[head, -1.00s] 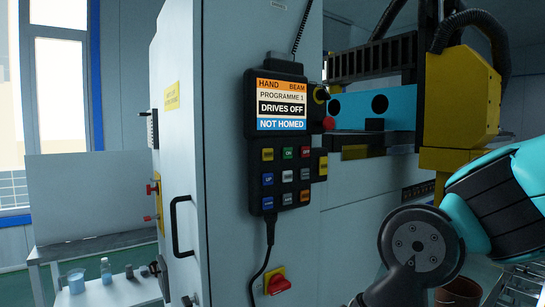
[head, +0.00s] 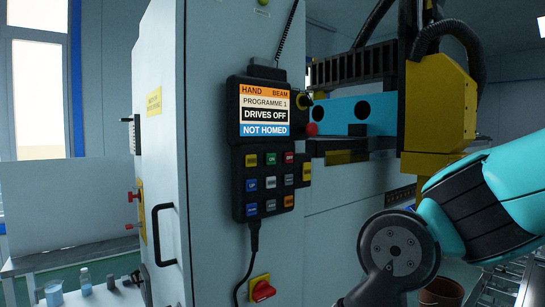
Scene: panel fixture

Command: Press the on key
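The on key (head: 271,159) is a small green key with a pale label, in the middle of the top row of the keypad on a dark hand pendant (head: 237,150). The pendant hangs on the pale cabinet face. Its screen (head: 264,110) reads HAND, BEAM, PROGRAMME 1, DRIVES OFF and NOT HOMED. A yellow key sits left of the on key and a red one right of it. My gripper is not in view. Only links of my arm show at the lower right, apart from the pendant in the picture.
A red mushroom button (head: 311,129) sits beside the pendant. A red rotary switch (head: 262,290) is below, near the hanging cable (head: 252,255). A black door handle (head: 165,235) sticks out at left. Yellow and blue machinery (head: 440,100) stands behind at right.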

